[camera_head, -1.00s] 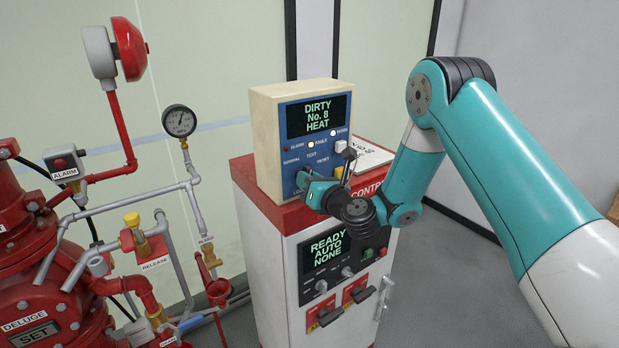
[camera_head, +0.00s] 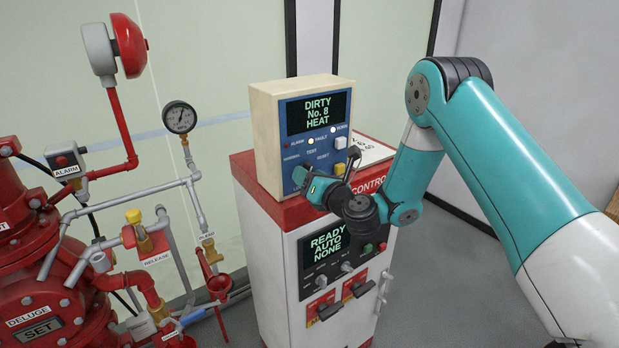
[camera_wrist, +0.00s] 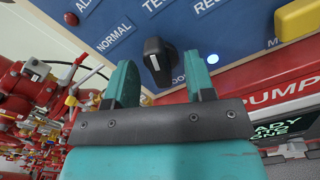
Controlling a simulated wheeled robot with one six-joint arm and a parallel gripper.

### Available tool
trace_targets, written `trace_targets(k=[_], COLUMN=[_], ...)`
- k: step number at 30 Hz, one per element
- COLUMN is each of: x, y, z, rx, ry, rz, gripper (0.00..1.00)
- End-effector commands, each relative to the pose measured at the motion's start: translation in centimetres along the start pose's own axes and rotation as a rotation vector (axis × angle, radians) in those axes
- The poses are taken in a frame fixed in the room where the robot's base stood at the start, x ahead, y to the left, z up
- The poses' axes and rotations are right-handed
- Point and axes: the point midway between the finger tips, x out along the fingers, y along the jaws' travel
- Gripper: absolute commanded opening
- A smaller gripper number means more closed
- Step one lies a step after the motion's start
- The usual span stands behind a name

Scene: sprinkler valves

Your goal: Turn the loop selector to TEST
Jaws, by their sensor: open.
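The loop selector is a black knob (camera_wrist: 157,60) on the blue panel face, seen in the wrist view. It stands between the labels NORMAL and TEST on one side and a partly hidden label below. Its long axis runs nearly upright in that view, with a light mark near its lower end. My gripper (camera_wrist: 160,85) is open, its two teal fingers on either side of and just short of the knob.
A lit blue-white lamp (camera_wrist: 213,59) and a yellow button (camera_wrist: 298,18) are right of the knob. The panel stands on a red-topped cabinet (camera_head: 300,212) with its own screen and switches. Red pipework and a gauge (camera_head: 179,117) stand at the left.

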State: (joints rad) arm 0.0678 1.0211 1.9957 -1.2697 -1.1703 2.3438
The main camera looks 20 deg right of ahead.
Motion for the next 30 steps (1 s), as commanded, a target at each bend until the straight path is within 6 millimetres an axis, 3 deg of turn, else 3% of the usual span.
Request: trace_targets(k=[20, 30], x=[-5.2, -5.7], y=[-0.3, 0.0], z=[-0.4, -0.1], rx=[0.0, 0.0], ry=[0.0, 0.0], rz=[-0.001, 0.0], gripper=[0.49, 0.49])
